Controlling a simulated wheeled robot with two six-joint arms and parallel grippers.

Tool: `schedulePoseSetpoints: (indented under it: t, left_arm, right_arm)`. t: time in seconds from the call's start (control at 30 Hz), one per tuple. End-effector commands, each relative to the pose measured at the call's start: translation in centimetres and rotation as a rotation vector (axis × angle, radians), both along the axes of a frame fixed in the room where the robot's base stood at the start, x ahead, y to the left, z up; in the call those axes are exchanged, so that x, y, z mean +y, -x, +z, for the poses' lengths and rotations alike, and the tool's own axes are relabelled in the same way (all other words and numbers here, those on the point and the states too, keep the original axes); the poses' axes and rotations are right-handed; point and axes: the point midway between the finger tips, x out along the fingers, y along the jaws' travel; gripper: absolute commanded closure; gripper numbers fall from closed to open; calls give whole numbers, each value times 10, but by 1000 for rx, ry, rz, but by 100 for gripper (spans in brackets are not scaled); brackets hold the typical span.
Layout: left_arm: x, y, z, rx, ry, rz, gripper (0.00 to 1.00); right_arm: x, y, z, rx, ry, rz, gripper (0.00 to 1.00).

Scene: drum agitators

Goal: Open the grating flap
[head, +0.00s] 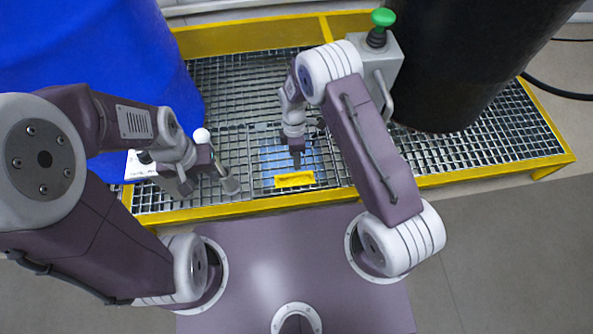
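The grating flap (264,178) is a framed section of the metal grating in the middle of the platform. It appears to lie level with the grating around it, and a blue surface shows through its mesh. A yellow handle (295,180) sits at its front edge. My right gripper (296,160) points down above the flap, just behind the handle and seemingly apart from it. Its finger gap is not clear. My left gripper (210,183) is over the grating to the left of the flap. A thin rod with a white ball (201,136) shows beside it; whether it is gripped is unclear.
A large blue drum (100,60) stands at the back left and a black drum (465,60) at the back right. A grey box with a green knob (383,17) is beside the black drum. A yellow frame (470,177) edges the platform. Grating at right is clear.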

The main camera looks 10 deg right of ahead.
Motion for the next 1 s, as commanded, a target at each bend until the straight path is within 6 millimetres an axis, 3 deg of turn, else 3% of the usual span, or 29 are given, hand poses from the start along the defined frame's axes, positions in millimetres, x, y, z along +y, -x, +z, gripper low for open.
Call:
schedulePoseSetpoints:
  t: [0.03,0.23,0.4,0.63,0.67,0.77,0.8,1.0]
  left_arm:
    - [0,0,-15,0,0,0,64]
    - [0,0,-36,0,0,0,64]
    - [0,0,-41,0,0,0,64]
    - [0,0,-40,0,0,0,64]
    - [0,0,-40,0,0,0,64]
    - [0,0,-40,0,0,0,64]
    - [0,0,-40,0,0,0,64]
    - [0,0,-40,0,0,0,64]
  right_arm:
    - [0,3,-20,3,1,0,66]
    - [0,10,-56,1,0,0,66]
    - [0,13,-67,1,0,-1,66]
    - [0,13,-66,0,0,0,66]
    - [0,13,-66,0,0,0,69]
    - [0,13,-66,0,0,0,97]
    - [0,13,-66,0,0,0,100]
    - [0,13,-66,0,0,-1,100]
